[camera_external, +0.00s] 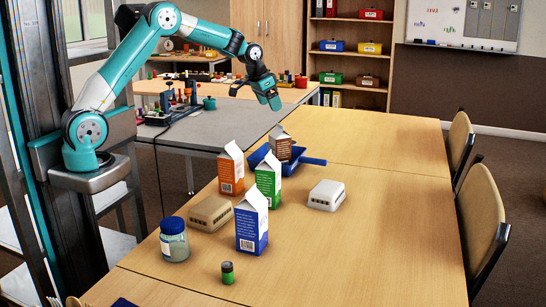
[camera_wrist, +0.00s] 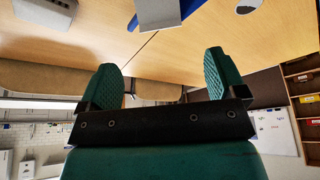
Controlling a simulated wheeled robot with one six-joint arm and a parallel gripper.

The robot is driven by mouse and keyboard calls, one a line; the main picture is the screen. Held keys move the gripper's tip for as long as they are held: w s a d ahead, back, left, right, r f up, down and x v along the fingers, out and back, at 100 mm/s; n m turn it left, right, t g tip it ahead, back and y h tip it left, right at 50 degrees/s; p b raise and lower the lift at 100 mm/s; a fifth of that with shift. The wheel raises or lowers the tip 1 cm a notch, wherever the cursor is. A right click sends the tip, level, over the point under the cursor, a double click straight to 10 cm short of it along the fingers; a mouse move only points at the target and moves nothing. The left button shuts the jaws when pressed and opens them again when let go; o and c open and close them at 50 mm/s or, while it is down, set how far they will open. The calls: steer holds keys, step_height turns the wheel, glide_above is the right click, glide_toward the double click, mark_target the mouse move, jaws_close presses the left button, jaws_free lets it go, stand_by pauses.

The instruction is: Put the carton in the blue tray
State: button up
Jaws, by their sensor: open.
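Several gable-top cartons stand on the table: an orange one (camera_external: 231,170), a green one (camera_external: 268,182), a blue one (camera_external: 252,222) and a brown one (camera_external: 281,144). The blue tray (camera_external: 313,161) is behind the green carton. The brown carton appears to stand in the tray, its base partly hidden. My gripper (camera_external: 256,96) is open and empty, raised above and behind the cartons. In the wrist view my gripper (camera_wrist: 160,80) has both fingers wide apart with nothing between. A blue edge and a pale shape, cut off, show at that view's top.
A tan box (camera_external: 210,213), a white box (camera_external: 326,195), a blue-lidded jar (camera_external: 174,241) and a small green-and-black cylinder (camera_external: 228,273) lie around the cartons. The table's right side is clear. Chairs (camera_external: 484,222) stand along its right edge.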

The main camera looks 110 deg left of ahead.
steer(key=s+d+r+m+g, duration=0.1)
steer(key=d+r, duration=0.2)
steer(key=d, duration=0.8)
steer(key=s+d+r+g, duration=0.1)
steer(key=d+r, duration=0.2)
steer(key=d, duration=0.9)
steer(key=s+d+f+m+g+y, duration=0.1)
steer(key=s+d, duration=1.1)
steer(key=s, duration=0.2)
steer(key=shift+f, duration=0.3)
